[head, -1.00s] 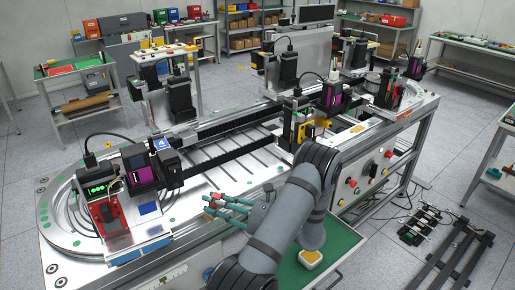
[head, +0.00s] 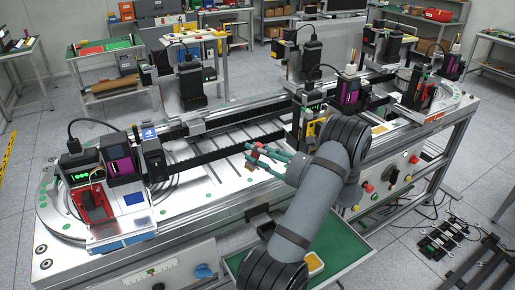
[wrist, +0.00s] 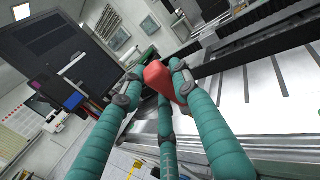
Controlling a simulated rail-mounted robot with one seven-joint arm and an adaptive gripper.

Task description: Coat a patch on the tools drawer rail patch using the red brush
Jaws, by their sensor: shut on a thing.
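My gripper (head: 258,154) has teal-green fingers and is shut on a red piece (wrist: 158,76), which I take to be the red brush. In the head view only a little red (head: 258,149) shows between the fingertips, above the machine bed. In the wrist view it is a rounded red body between the fingertips; its bristles cannot be made out. The green-lined open drawer (head: 350,250) is at the front of the bench, lower right, partly behind my arm and well apart from my gripper. I cannot make out a rail patch on it.
A white and yellow block (head: 315,263) lies in the drawer. The long machine bed (head: 215,165) has dark cable chains (head: 220,150) and upright units behind my gripper. Control knobs (head: 390,175) line the front right.

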